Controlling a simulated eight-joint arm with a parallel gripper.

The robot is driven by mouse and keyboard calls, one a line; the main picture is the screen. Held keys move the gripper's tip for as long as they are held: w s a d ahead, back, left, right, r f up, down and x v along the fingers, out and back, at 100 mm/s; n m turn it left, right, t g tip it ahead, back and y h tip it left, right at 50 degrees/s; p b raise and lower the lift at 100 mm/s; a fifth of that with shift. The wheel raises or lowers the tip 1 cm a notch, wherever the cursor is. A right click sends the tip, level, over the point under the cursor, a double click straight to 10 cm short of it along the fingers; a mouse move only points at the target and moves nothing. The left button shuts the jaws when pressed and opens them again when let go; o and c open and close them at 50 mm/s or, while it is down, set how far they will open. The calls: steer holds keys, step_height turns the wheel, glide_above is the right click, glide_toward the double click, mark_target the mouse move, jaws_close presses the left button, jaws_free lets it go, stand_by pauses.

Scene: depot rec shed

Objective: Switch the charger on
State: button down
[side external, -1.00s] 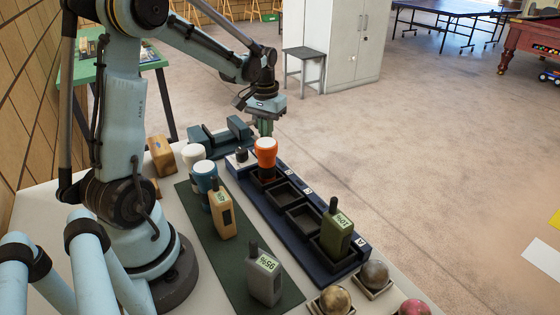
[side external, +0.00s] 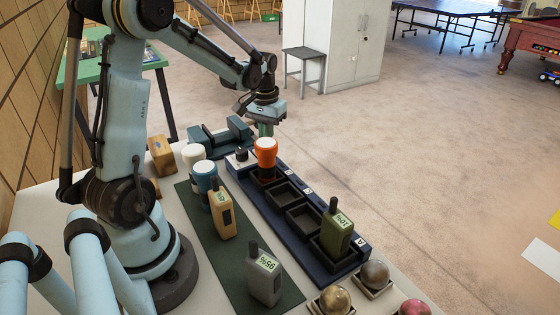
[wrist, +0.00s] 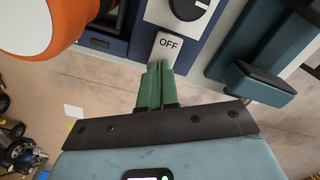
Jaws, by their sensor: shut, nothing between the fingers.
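The charger is a long dark blue strip (side external: 290,232) with a row of bays. An olive radio marked 10% (side external: 337,230) stands in its near bay, and an orange-topped item (side external: 265,146) stands in a far bay. The other bays between them look empty. A black knob (wrist: 188,8) and a white plate reading OFF (wrist: 168,44) show at its far end in the wrist view. My gripper (wrist: 156,68) has its green fingers shut and empty, with the tips at the plate's lower edge. I cannot tell whether they touch. In the side view my gripper (side external: 266,130) is partly behind the orange top.
A teal vise (side external: 222,137) stands close beside the charger's far end. A tan radio (side external: 221,212) and a grey radio (side external: 264,278) stand on a dark green mat (side external: 240,250). White-topped and blue items stand near my arm. Balls in small trays sit at the near edge.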

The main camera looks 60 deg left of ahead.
steer(key=shift+f, duration=0.15)
steer(key=shift+r, duration=3.5)
steer(key=s+d+r+m+t, duration=0.1)
steer(key=s+d+m+t, duration=0.2)
steer(key=d, duration=0.7)
steer(key=s+d+m+t, duration=0.3)
steer(key=d+t, duration=0.1)
steer(key=d, duration=0.6)
steer(key=shift+s+r, duration=0.2)
steer(key=shift+r, duration=0.15)
steer(key=shift+d, duration=0.1)
